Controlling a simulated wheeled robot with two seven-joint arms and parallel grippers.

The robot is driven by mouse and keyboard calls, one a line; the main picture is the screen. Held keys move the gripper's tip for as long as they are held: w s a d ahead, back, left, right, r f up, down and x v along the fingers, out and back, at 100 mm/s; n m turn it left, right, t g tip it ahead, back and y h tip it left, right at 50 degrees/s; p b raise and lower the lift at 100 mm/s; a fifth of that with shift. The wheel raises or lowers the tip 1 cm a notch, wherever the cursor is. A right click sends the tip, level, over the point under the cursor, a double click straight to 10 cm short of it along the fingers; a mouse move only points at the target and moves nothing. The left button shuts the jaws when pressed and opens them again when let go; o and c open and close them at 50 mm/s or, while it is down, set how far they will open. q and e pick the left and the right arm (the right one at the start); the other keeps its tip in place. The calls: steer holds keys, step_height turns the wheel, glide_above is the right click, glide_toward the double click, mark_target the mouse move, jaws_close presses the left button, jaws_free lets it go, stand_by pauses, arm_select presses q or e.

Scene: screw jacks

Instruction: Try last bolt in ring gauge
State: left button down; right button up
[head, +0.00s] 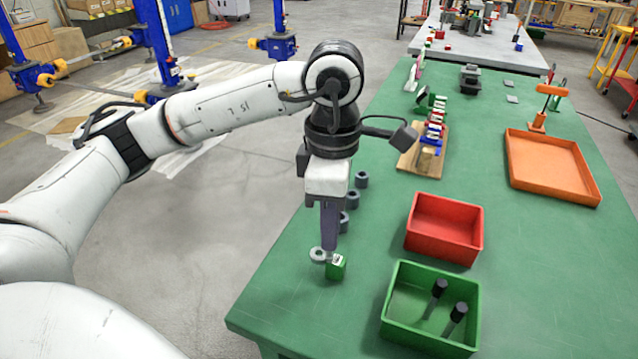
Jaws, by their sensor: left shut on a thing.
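My left gripper (330,246) points down over the near left edge of the green table and is shut on a bolt, which its fingers mostly hide. The ring gauge is a grey ring (318,255) beside a small green block (336,269), right at the fingertips. I cannot tell whether the bolt's tip is in the ring or above it. Two black-headed bolts (439,288) (458,312) lean inside the green bin (402,325). The red bin (444,238) behind it looks empty. My right gripper is not in view.
Several grey holders (361,180) stand in a row behind my gripper, partly hidden by it. A wooden board (408,166) with blue, red and white parts lies farther back. An empty orange tray (552,190) is at the right. The table between the bins and tray is clear.

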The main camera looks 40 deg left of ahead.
arm_select(q)
steer(key=n, duration=0.2)
steer(key=r+n, duration=0.1)
steer(key=n, duration=0.1)
steer(key=n+p, duration=0.1)
steer(key=shift+w+a+r+n, duration=0.15)
steer(key=shift+w+a+n, duration=0.1)
steer(key=shift+a+n, duration=0.15)
steer(key=f+n, duration=0.1)
steer(key=n, duration=0.5)
steer(key=a+n, duration=0.1)
steer(key=n, duration=0.6)
steer(key=w+a+f+n+b, duration=0.1)
steer(key=n, duration=0.5)
steer(key=shift+a+f+n, duration=0.25)
steer(key=shift+f+n, duration=0.05)
